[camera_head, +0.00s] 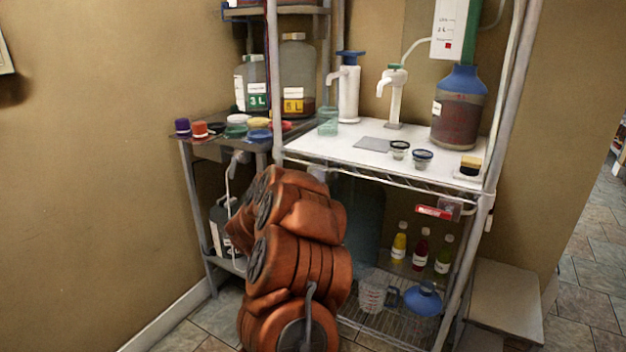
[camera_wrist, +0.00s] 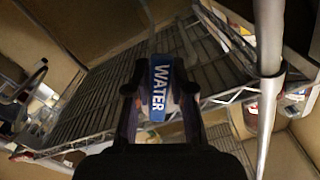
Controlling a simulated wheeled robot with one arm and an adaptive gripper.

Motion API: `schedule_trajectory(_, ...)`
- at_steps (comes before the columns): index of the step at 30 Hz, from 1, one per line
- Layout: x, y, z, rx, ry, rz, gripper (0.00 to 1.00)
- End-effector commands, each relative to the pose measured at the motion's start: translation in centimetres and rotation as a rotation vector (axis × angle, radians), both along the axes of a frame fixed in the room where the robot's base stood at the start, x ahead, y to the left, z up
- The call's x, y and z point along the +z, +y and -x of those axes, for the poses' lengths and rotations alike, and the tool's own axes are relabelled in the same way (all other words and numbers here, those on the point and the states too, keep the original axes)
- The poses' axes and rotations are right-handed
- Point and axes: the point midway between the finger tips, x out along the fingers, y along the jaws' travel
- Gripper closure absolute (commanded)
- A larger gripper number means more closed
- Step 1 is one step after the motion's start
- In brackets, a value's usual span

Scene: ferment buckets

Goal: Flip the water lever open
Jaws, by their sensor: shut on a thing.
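The water lever (camera_wrist: 160,85) is blue with white letters reading WATER. In the wrist view it stands straight ahead, between the two dark fingers of my gripper (camera_wrist: 158,92). The gripper is shut on it, with one finger on each side. The tap body behind the lever is hidden. In the head view my orange arm stands in front of the shelf's left part, and my gripper and the lever are hidden behind it.
A wire shelf rack has a white top (camera_head: 330,150) with pumps, small cups and a blue-topped jug (camera_head: 459,110). Bottles (camera_head: 421,250) and a measuring cup (camera_head: 372,296) stand below. Floor is free at lower left.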

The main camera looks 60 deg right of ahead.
Motion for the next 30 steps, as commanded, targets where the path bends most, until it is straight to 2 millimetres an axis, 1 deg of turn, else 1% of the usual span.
schedule_trajectory(1,0.3,-0.1,0.5,-0.01,0.022,-0.003,1.0)
schedule_trajectory(9,-0.4,-0.3,1.2,-0.021,0.067,-0.003,1.0)
schedule_trajectory(30,-0.6,-0.5,1.5,-0.028,0.065,-0.006,1.0)
